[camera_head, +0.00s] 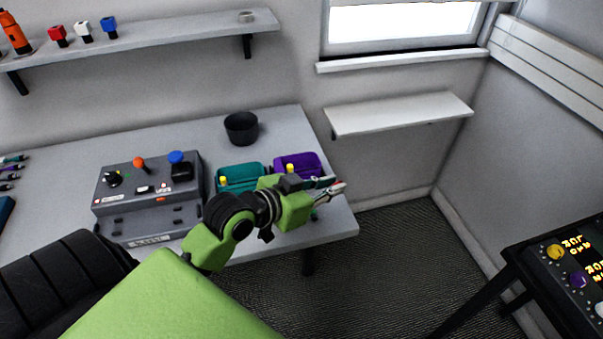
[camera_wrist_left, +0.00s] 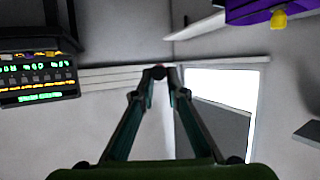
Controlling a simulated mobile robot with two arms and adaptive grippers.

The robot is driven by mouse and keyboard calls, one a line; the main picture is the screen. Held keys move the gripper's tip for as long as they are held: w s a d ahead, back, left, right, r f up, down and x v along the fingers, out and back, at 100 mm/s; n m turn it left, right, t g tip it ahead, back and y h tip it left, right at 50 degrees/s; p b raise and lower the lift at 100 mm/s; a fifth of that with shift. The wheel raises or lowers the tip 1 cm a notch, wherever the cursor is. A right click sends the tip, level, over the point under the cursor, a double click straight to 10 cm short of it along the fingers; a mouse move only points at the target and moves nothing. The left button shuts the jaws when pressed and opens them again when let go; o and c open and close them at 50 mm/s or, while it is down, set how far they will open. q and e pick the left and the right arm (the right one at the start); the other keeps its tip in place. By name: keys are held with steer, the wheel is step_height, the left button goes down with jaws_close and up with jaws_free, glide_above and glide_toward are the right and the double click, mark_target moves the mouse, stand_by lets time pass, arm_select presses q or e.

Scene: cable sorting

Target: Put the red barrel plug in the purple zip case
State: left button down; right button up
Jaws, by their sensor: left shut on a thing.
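The purple zip case (camera_head: 312,160) lies on the table near its right end, with a yellow pull tab at its near side. It also shows at the top right of the left wrist view (camera_wrist_left: 245,14). I cannot tell whether it is open. My left gripper (camera_head: 339,188) is just right of and nearer than the case, around the table's right edge. My right gripper is not in view.
A teal zip case (camera_head: 240,172) sits left of the purple one, partly behind my arm. A dark cup (camera_head: 241,128) stands behind them. A grey control box (camera_head: 150,190) is further left. An empty white shelf (camera_head: 400,113) hangs at the right.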

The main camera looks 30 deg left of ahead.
arm_select(q)
step_height(320, 180, up, 6)
steer(key=w+a+n+y+p, duration=0.2)
steer(key=w+n+y, duration=0.1)
steer(key=n+y, duration=0.15)
steer(key=p, duration=0.2)
glide_above(305, 163)
steer(key=shift+m, duration=0.25)
steer(key=f, duration=0.5)
steer(key=d+f, duration=0.1)
steer(key=f, duration=0.2)
steer(key=shift+s, duration=0.35)
steer(key=shift+w+a+f, duration=0.25)
steer(key=shift+a+f, duration=0.05)
steer(key=shift+f, duration=0.2)
steer(key=f, duration=0.1)
steer(key=f+p, duration=0.1)
steer(key=f, duration=0.1)
steer(key=shift+w+a, duration=0.15)
steer(key=shift+a, duration=0.05)
steer(key=shift+f, duration=0.25)
